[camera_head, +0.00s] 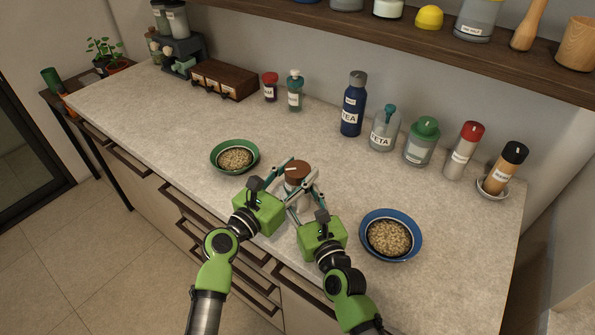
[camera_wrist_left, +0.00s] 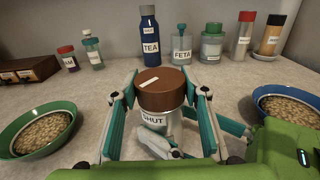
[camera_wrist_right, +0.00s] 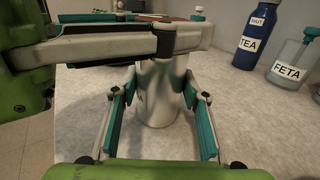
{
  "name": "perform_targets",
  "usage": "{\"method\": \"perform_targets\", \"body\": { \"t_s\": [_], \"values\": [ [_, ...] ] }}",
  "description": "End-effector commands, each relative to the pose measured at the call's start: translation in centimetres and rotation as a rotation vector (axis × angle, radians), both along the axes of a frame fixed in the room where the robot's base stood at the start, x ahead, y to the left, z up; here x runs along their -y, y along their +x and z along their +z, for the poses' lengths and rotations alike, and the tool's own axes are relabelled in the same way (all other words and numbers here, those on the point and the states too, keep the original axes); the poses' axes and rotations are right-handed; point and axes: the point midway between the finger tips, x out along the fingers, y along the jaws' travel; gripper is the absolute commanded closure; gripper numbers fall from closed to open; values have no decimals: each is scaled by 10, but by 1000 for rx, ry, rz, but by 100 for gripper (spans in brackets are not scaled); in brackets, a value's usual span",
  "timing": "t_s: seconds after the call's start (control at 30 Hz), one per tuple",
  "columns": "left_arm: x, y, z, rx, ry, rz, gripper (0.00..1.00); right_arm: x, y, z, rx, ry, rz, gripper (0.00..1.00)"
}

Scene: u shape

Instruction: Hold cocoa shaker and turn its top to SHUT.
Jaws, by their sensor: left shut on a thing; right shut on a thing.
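The cocoa shaker has a silver body (camera_wrist_right: 162,90) and a brown top (camera_wrist_left: 162,90). It stands upright on the counter, and its top also shows in the head view (camera_head: 297,172). A SHUT label (camera_wrist_left: 153,119) is on the body, facing the left wrist camera. A pale strip lies across the lid, running toward its left edge in that view. My left gripper (camera_head: 288,170) is shut on the brown top, one finger on each side. My right gripper (camera_wrist_right: 160,85) is shut on the silver body below. The fingers hide part of the body.
A green bowl of grain (camera_head: 216,148) is left of the shaker, a blue bowl of grain (camera_head: 417,228) right. Several labelled jars stand behind, including a blue TEA bottle (camera_head: 352,105) and a FETA jar (camera_head: 384,132). My two grippers are close together.

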Motion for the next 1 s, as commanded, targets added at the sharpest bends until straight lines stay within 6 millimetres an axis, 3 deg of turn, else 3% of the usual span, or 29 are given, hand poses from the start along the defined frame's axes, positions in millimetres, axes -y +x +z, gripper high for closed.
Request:
{"method": "perform_targets", "body": {
  "t_s": [0.4, 0.43, 0.5, 0.87, 1.0],
  "values": [
    [0, 0, 0, -1, 1, 8, 80, -2, -1, 0, 0, 1, 3, 93],
    [0, 0, 0, -1, 1, 8, 54, -2, -1, 0, 0, 1, 3, 93],
    [0, 0, 0, -1, 1, 8, 41, -2, -1, 0, 0, 1, 3, 93],
    [-2, -2, 0, 0, 0, 7, 41, -1, 0, 0, 0, 1, 1, 93],
    [-11, -15, -1, -2, 1, 7, 41, 0, 0, 0, 0, 1, 0, 93]
  ]
}}
